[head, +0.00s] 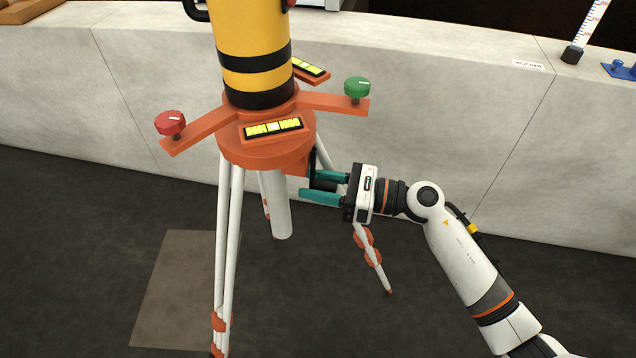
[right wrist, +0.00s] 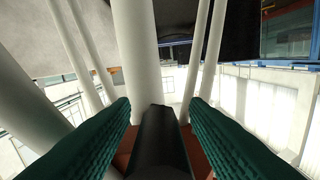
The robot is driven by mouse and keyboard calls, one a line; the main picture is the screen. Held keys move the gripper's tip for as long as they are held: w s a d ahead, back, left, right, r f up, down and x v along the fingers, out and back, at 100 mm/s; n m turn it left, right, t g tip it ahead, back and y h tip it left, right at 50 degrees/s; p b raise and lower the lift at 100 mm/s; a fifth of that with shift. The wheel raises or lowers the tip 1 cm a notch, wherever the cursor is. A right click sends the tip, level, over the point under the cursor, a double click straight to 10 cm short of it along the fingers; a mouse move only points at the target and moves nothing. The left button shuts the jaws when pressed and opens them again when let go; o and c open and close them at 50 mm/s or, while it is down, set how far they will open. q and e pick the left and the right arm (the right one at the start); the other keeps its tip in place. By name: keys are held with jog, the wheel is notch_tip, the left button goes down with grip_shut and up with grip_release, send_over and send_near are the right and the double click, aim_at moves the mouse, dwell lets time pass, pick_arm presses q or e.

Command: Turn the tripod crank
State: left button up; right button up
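The tripod has a round orange head (head: 262,150) on white legs (head: 227,240). A black crank arm (head: 313,166) hangs at the right side of the head, with a black handle (head: 323,185) pointing right. My right gripper (head: 308,184) reaches in from the right with teal fingers apart, one on each side of the handle. In the right wrist view, the black handle (right wrist: 160,142) lies between the two fingers, with narrow gaps beside it near the tips. My left gripper is not in view.
The head carries a yellow and black cylinder (head: 252,45), a red knob (head: 170,123) and a green knob (head: 356,88) on orange arms. A white centre column (head: 275,205) hangs below. A pale concrete wall (head: 450,120) stands close behind. The dark floor at right is clear.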

jog(key=shift+d, duration=0.1)
jog(key=shift+s+d+f, duration=0.1)
jog(key=shift+d, duration=0.15)
jog(key=b+v, duration=0.4)
jog(key=v, duration=0.7)
jog(key=shift+d, duration=0.1)
jog(key=shift+c, duration=0.3)
